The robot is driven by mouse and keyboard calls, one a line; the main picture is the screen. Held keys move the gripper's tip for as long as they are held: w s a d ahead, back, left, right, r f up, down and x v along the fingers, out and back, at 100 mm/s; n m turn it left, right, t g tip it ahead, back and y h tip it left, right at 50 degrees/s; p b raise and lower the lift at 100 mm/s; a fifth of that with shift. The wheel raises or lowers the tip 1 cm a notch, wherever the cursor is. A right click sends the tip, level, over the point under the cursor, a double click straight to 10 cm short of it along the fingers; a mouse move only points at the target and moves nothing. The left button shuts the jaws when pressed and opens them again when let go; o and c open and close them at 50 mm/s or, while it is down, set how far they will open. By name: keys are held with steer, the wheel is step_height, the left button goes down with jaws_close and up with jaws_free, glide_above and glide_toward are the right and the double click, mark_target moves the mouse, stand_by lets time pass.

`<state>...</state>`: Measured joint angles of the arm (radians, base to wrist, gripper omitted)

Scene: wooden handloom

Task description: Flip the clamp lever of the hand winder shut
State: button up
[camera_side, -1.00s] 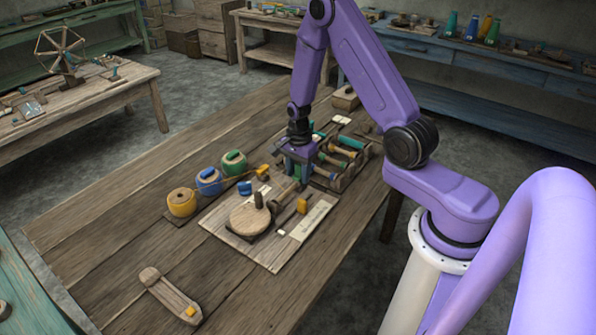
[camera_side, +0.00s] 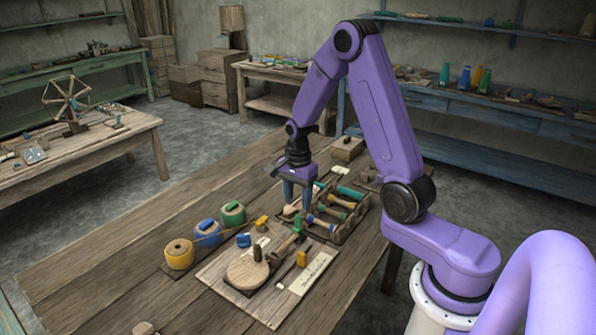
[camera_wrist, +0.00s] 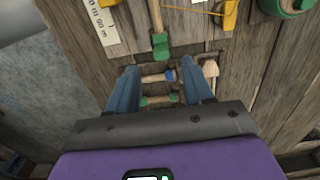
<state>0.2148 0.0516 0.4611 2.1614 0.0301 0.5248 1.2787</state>
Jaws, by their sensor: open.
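A flat board (camera_side: 268,308) on the bench carries a round wooden disc (camera_side: 247,270) with a dark upright peg, seemingly the hand winder. A wooden bar with a green end (camera_side: 298,222) rises at its far side. It also shows in the wrist view as a bar with a green end (camera_wrist: 160,45), ahead of my fingers. I cannot tell for certain whether it is the clamp lever. Yellow blocks (camera_side: 301,258) and a blue block (camera_side: 243,240) sit on or beside the board.
A rack of colored bobbins (camera_side: 335,212) lies right of the board. Yellow (camera_side: 179,255), blue (camera_side: 208,233) and green (camera_side: 233,214) thread spools stand to the left, thread running from them. The bench's left side (camera_side: 90,265) is mostly clear.

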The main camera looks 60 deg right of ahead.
step_height(320, 180, up, 8)
stand_by(0.4)
steer(key=shift+r, duration=0.1)
steer(key=s+a+r+n, duration=0.3)
steer(key=s+a+n, duration=0.5)
steer(key=a+n, duration=0.55)
steer(key=s+a+n, duration=0.2)
steer(key=s+n, duration=1.5)
steer(key=s, duration=0.1)
steer(key=shift+s+a+r, duration=0.25)
steer(key=shift+s+r, duration=0.05)
steer(key=shift+r, duration=0.15)
